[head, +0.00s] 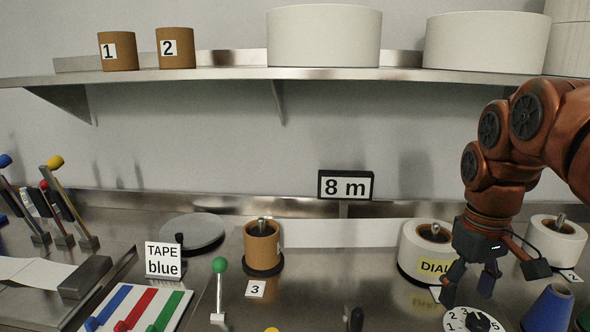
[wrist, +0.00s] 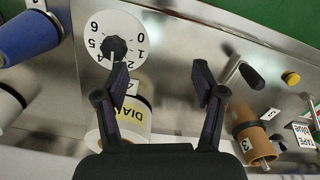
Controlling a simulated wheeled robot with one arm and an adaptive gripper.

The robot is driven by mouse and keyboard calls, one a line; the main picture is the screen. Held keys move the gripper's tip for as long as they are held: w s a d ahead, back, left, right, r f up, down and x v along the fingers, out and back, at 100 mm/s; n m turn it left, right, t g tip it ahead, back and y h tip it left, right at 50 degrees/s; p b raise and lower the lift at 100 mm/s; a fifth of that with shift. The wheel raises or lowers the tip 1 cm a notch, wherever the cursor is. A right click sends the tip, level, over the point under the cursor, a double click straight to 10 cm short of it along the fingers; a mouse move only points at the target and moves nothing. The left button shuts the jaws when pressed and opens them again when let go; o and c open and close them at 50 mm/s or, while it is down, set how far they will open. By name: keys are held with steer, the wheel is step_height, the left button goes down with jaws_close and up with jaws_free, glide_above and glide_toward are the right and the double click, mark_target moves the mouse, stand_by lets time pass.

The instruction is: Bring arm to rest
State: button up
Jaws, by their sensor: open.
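My arm (head: 500,150) reaches in from the right in the head view, bent downward. My gripper (head: 468,285) hangs above the right part of the bench, near the white roll labelled DIAL (head: 412,250) and above the numbered dial (head: 470,319). In the wrist view the two fingers of my gripper (wrist: 165,88) are apart with nothing between them. The dial's black knob (wrist: 114,47) is just beyond the left finger in that view. The DIAL roll (wrist: 135,117) is partly hidden behind the left finger.
A blue cone (head: 548,308) and a white roll (head: 556,240) stand at the right. A brown roll (head: 263,246), a green-knobbed lever (head: 220,280) and a TAPE blue sign (head: 163,262) stand left of my gripper. A steel shelf (head: 230,74) crosses above, bearing rolls.

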steer(key=s+a+f+p, duration=0.1)
steer(key=s+a+f, duration=0.2)
steer(key=s, duration=0.3)
steer(key=s+a+f+m+g+p, duration=0.1)
steer(key=s+a+f+p, duration=0.1)
steer(key=s, duration=0.5)
steer(key=s+a+f+m+p, duration=0.1)
steer(key=s+a+f+p, duration=0.1)
steer(key=s+a+f, duration=0.2)
steer(key=s+a, duration=0.1)
steer(key=s, duration=0.1)
steer(key=shift+s+a+f, duration=0.25)
steer(key=shift+s+f, duration=0.05)
steer(key=shift+f, duration=0.1)
stand_by(0.8)
